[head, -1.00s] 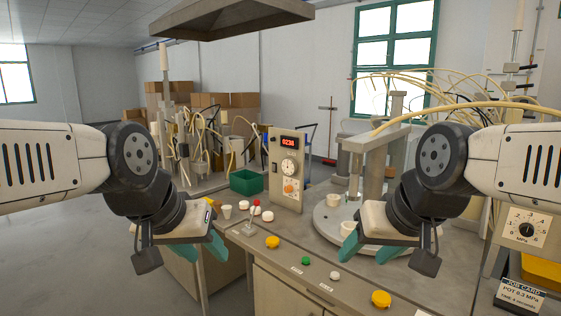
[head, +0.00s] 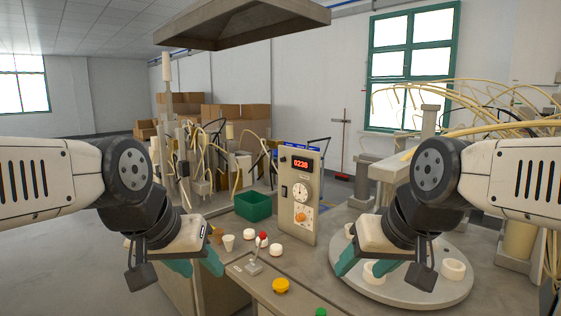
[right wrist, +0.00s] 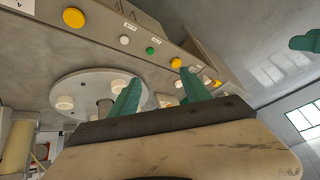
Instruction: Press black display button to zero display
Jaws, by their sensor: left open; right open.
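The upright grey control panel (head: 301,228) stands on the bench in the middle of the head view. Its red display (head: 301,163) appears to read 0238. A small black button or switch (head: 284,191) shows at the panel's left side, below the display. My left gripper (head: 195,268) is open and empty, left of the panel and in front of it. My right gripper (head: 349,263) is open and empty, right of the panel, in front of the round plate. Its two teal fingers stand apart in the right wrist view (right wrist: 160,92). Neither gripper touches the panel.
A green bin (head: 253,206) stands left of the panel. A small lever (head: 255,266) and a yellow button (head: 281,286) are on the bench front. A round grey plate (head: 440,290) with white cups is at right.

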